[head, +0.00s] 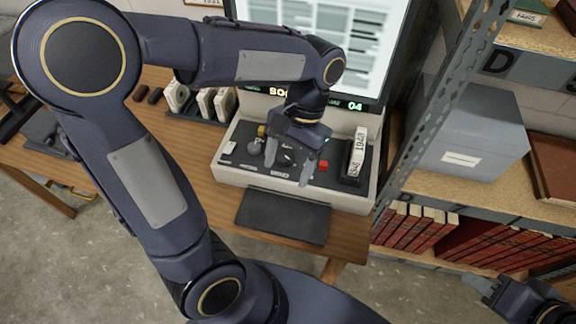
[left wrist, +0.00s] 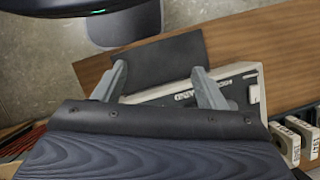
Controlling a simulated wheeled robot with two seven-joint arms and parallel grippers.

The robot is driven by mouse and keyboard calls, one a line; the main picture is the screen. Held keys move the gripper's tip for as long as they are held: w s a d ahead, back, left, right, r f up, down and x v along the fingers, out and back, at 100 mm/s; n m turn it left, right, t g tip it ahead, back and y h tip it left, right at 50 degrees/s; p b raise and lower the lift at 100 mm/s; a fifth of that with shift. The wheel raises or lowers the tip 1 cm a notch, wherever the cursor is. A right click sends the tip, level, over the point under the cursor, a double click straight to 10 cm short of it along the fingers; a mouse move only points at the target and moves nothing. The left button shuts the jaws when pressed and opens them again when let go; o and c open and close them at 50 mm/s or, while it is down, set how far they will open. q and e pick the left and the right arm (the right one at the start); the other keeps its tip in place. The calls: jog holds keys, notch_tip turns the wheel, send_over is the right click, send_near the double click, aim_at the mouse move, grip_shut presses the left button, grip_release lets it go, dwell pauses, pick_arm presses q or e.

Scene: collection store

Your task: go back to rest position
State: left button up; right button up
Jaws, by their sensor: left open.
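My left gripper (head: 288,165) is open and empty. It points down over the control panel of a beige reader machine (head: 232,172), in front of the lit screen (head: 372,38). The left wrist view shows its two fingers (left wrist: 162,82) spread apart with nothing between them. The machine's front edge and a dark flat pad (left wrist: 162,61) lie beyond them. I cannot tell whether a fingertip touches the panel. My right gripper (head: 490,287) shows at the lower right edge in front of the shelving, and its jaws are unclear.
The machine stands on a wooden desk (head: 195,150), with the dark pad (head: 283,216) at its front. White boxes (head: 208,103) stand left of it. A labelled white box (head: 357,152) sits on its right side. Metal shelving (head: 430,110) with a grey box (head: 470,130) and red books is close on the right.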

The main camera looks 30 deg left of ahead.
pick_arm(q)
jog(key=shift+s+d+r, duration=0.2)
jog(key=shift+s, duration=0.2)
jog(key=s+a+r+n+t+h, duration=0.1)
jog(key=s+a+n+t+h, duration=0.2)
jog(key=s+t, duration=0.3)
jog(key=shift+s+t+h, duration=0.15)
jog(key=shift+t+h, duration=0.55)
jog(key=shift+t, duration=1.3)
dwell(0.8)
